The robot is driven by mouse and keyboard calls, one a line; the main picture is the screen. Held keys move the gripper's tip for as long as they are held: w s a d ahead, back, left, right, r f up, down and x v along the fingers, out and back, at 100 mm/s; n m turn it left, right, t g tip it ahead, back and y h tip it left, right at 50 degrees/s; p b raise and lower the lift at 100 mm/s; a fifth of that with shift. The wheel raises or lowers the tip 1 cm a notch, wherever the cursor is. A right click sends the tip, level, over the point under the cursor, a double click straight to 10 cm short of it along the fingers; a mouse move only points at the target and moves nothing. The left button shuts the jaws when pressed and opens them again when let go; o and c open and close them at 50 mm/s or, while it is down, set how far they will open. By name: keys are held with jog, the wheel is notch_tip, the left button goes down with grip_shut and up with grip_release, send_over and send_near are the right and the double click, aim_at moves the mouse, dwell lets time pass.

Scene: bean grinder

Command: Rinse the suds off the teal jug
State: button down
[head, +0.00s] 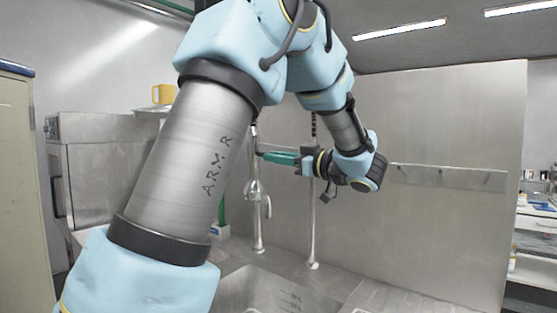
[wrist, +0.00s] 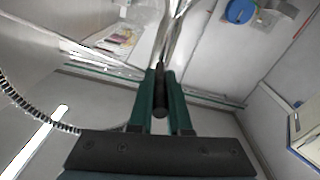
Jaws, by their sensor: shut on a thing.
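My gripper (head: 266,156) is raised above the sink area, its green fingers pointing left at a metal tap (head: 257,205). In the wrist view the fingers (wrist: 163,95) are shut on a dark cylindrical handle (wrist: 161,88). A shiny metal pipe (wrist: 172,35) runs on beyond it, and it appears to belong to the tap. I cannot make out the teal jug or any suds in either view. My arm hides part of the head view.
A second metal upright (head: 313,225) stands right of the tap. A steel panel (head: 440,130) is behind. A yellow mug (head: 163,94) stands at the upper left. A blue round thing (wrist: 239,11) shows in the wrist view.

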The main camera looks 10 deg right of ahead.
jog(key=shift+f+b, duration=0.35)
jog(key=shift+t+y+b, duration=0.35)
jog(key=shift+t+y, duration=0.05)
jog(key=c, duration=0.9)
grip_release()
jog(key=shift+o, duration=0.2)
jog(key=b+v, duration=0.3)
jog(key=v, duration=0.7)
jog(key=shift+s+d+b, duration=0.3)
jog(key=shift+b, duration=0.1)
